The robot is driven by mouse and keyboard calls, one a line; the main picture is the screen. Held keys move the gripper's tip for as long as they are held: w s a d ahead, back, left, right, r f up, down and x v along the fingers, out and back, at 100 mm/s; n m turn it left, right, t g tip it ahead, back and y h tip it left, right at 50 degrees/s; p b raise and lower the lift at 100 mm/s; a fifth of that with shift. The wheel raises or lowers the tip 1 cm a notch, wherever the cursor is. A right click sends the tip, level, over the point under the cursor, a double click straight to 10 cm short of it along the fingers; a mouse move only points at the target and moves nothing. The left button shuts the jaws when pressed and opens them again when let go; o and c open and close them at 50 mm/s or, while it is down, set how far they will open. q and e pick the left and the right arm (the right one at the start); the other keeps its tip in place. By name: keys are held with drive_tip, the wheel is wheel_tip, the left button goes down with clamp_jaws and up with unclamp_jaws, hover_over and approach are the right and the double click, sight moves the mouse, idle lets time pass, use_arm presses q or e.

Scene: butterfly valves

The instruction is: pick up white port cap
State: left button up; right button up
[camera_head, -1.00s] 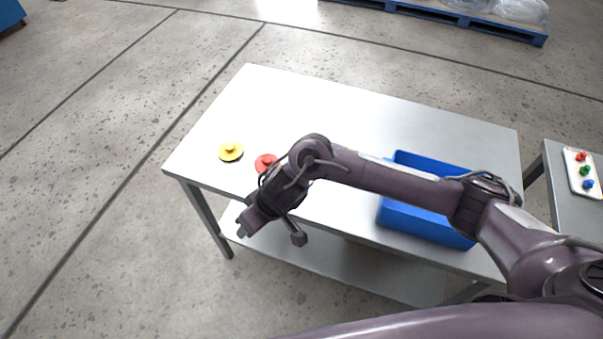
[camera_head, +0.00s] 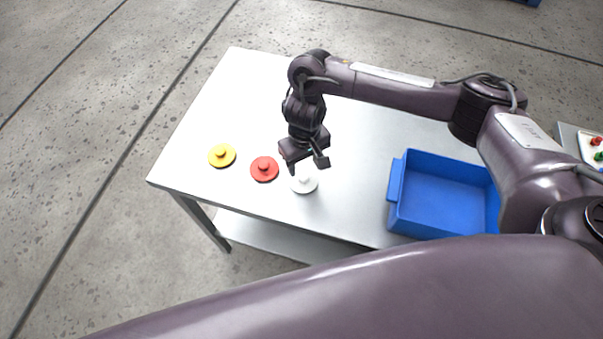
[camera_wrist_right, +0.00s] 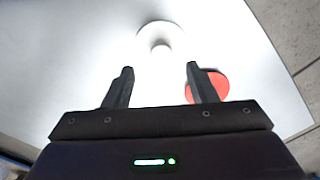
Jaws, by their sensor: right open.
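The white port cap (camera_head: 304,184) is a round disc with a small knob, lying on the table near its front edge in the head view. In the right wrist view the white port cap (camera_wrist_right: 160,38) lies beyond and between the two fingertips. My right gripper (camera_head: 306,168) is open and empty, just above and behind the cap, partly overlapping its upper edge in the picture. Its two fingers (camera_wrist_right: 160,72) stand apart in the right wrist view. My left gripper is not in view.
A red cap (camera_head: 264,168) lies just left of the white one and also shows behind the finger in the wrist view (camera_wrist_right: 214,88). A yellow cap (camera_head: 221,155) lies farther left. A blue bin (camera_head: 397,186) stands on the right of the table (camera_head: 345,215).

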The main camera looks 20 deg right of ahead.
sight(303, 176)
drive_tip(key=f, duration=0.3)
drive_tip(key=shift+s+a+f+b, duration=0.1)
drive_tip(key=shift+s+f+b, duration=0.15)
drive_tip(key=shift+f+b, duration=0.1)
drive_tip(key=shift+w+f, duration=0.3)
drive_tip(key=shift+f, duration=0.6)
drive_tip(key=c, duration=1.1)
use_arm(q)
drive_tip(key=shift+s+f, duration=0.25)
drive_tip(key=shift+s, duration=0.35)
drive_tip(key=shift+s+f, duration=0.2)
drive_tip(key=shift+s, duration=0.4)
use_arm(e)
drive_tip(key=shift+o, duration=0.2)
drive_tip(key=shift+r, duration=0.15)
